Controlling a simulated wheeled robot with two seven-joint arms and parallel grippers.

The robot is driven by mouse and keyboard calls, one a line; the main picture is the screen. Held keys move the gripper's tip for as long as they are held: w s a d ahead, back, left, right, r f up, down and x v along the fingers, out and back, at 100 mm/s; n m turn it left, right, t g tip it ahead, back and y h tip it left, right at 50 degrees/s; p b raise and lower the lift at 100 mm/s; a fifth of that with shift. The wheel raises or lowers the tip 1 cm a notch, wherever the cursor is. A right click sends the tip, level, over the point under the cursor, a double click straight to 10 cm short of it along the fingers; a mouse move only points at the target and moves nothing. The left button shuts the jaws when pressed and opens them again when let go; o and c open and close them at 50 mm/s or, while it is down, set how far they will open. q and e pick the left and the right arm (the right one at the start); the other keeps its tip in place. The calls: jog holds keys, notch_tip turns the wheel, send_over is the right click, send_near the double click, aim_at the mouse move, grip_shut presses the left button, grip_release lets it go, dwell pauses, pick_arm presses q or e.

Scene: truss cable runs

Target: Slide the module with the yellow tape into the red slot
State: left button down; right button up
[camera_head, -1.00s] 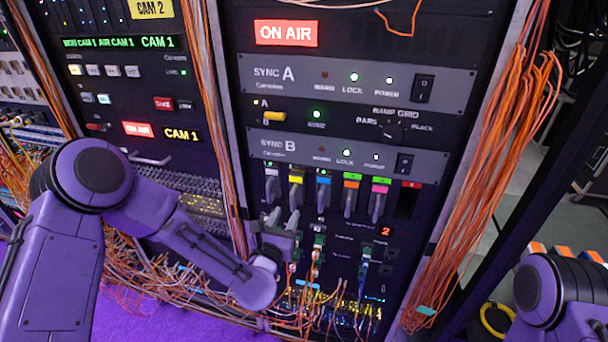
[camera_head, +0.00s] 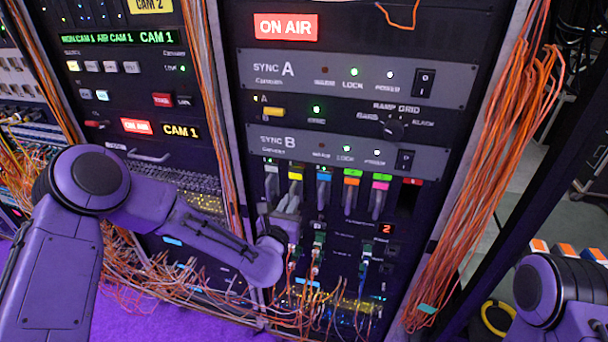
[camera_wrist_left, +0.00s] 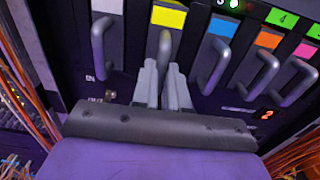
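The module with the yellow tape (camera_head: 295,174) sits in the row under SYNC B, second from the left. Its yellow tape also shows in the left wrist view (camera_wrist_left: 168,16), above a grey loop handle (camera_wrist_left: 164,48). My left gripper (camera_head: 288,200) is at this handle. In the left wrist view, the fingertips (camera_wrist_left: 162,72) lie on both sides of the handle's lower part, closed in on it with hardly any gap. The red slot (camera_head: 406,200) is a dark empty opening under a red label, at the row's right end. My right gripper is out of view.
Modules with white (camera_head: 271,170), blue (camera_head: 324,175), orange (camera_head: 351,181) and pink (camera_head: 380,186) tapes share the row, their handles close together. Orange cables (camera_head: 460,210) hang along the right rack post. Thin cables (camera_head: 325,300) run below the modules.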

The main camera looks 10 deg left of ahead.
pick_arm(q)
jog(key=shift+s+a+b, duration=0.1)
jog(key=shift+s+b, duration=0.2)
jog(key=shift+s, duration=2)
jog(key=shift+s+b, duration=0.55)
jog(key=shift+s, duration=1.7)
jog(key=s+b, duration=0.1)
jog(key=s, duration=0.3)
jog(key=shift+s+a, duration=0.15)
jog(key=shift+s, duration=0.05)
